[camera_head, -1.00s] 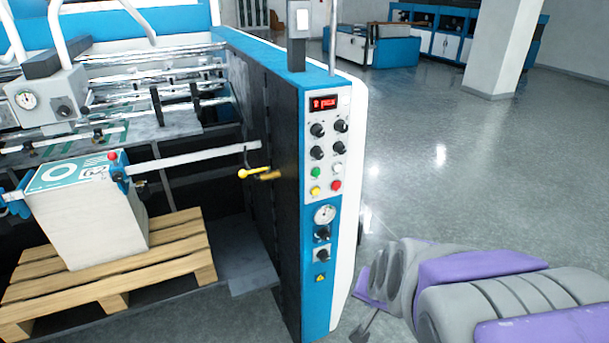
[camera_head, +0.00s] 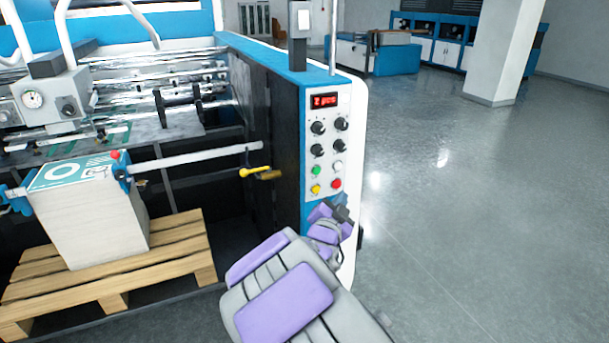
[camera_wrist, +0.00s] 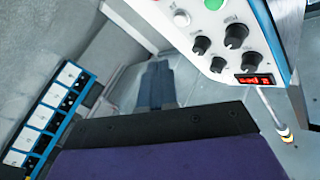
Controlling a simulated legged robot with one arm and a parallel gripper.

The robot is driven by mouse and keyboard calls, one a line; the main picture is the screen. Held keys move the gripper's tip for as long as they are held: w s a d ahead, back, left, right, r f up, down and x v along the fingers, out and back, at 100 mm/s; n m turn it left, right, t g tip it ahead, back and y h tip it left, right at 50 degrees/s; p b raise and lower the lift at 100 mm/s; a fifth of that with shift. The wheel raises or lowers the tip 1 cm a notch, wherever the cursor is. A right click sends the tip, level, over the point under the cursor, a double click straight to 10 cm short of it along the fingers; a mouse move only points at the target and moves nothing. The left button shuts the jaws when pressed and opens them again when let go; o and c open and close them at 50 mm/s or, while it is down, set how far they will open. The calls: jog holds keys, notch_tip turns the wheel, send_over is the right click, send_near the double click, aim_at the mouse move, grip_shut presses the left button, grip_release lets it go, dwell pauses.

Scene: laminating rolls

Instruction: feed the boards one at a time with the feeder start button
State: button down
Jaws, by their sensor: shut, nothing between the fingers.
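The control panel (camera_head: 327,140) on the machine's front face carries black knobs and a lit red display (camera_head: 323,100) that appears to read "2 pcs". Below the knobs are a green button (camera_head: 316,171), a white button (camera_head: 338,167), a yellow button (camera_head: 316,189) and a red button (camera_head: 336,184). I cannot read which is the feeder start. My gripper (camera_head: 343,210) is shut and empty, just below the red button in the picture. In the wrist view its fingers (camera_wrist: 157,85) are together, left of the panel. The board stack (camera_head: 95,220) has a green-and-white top.
The stack stands on a wooden pallet (camera_head: 110,292) under the feeder. A yellow-handled lever (camera_head: 255,172) juts out left of the panel. A pillar (camera_head: 503,55) and other blue machines (camera_head: 375,55) stand far back. The floor to the right is clear.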

aim_at(316, 170)
jog(key=shift+a+r+t+h, duration=0.3)
jog(key=shift+a+r+t, duration=0.2)
jog(key=shift+r, duration=0.05)
jog(key=shift+w, duration=0.1)
jog(key=shift+w+a+p, duration=0.45)
jog(key=shift+w+p, duration=0.5)
jog(key=shift+w, duration=0.4)
jog(key=shift+w+a+p, duration=0.5)
jog(key=shift+w+p, duration=0.4)
jog(key=shift+w, duration=0.5)
jog(key=shift+w+a+p, duration=0.45)
jog(key=shift+w+p, duration=0.5)
jog(key=shift+w, duration=0.4)
jog(key=shift+w+a, duration=0.1)
jog(key=shift+w, duration=0.25)
